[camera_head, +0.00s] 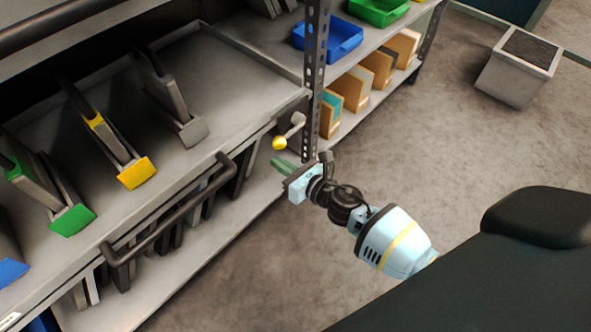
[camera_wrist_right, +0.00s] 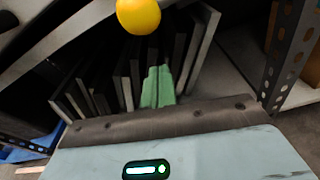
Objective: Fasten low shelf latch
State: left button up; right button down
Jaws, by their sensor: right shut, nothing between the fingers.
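The shelf latch is a short grey lever with a yellow ball knob (camera_head: 279,143), mounted by the upright post at the right end of the shelf front. The knob also shows large at the top of the right wrist view (camera_wrist_right: 138,15). My right gripper (camera_head: 279,164) is shut and empty, with its green fingers just below the knob and apart from it in the head view. In the right wrist view the green fingers (camera_wrist_right: 158,88) point toward the shelf, below the knob. My left gripper is not in view.
A dark bar handle (camera_head: 168,212) runs along the front of the pull-out shelf (camera_head: 228,95), which bears dies with green, yellow and grey ends. A perforated post (camera_head: 314,80) stands close to my right gripper. Dark plates (camera_wrist_right: 108,85) stand on the lower shelf. The floor at right is open around a grey bin (camera_head: 513,85).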

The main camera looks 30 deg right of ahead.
aim_at(290, 134)
jog(key=shift+d+r+p, duration=0.2)
jog(key=shift+r+p, duration=0.45)
jog(key=shift+r, duration=0.3)
jog(key=shift+d+r+p, duration=0.2)
jog(key=shift+r+p, duration=0.4)
jog(key=shift+r, duration=0.35)
jog(key=shift+s+r+m, duration=0.1)
jog(key=shift+r+m, duration=0.2)
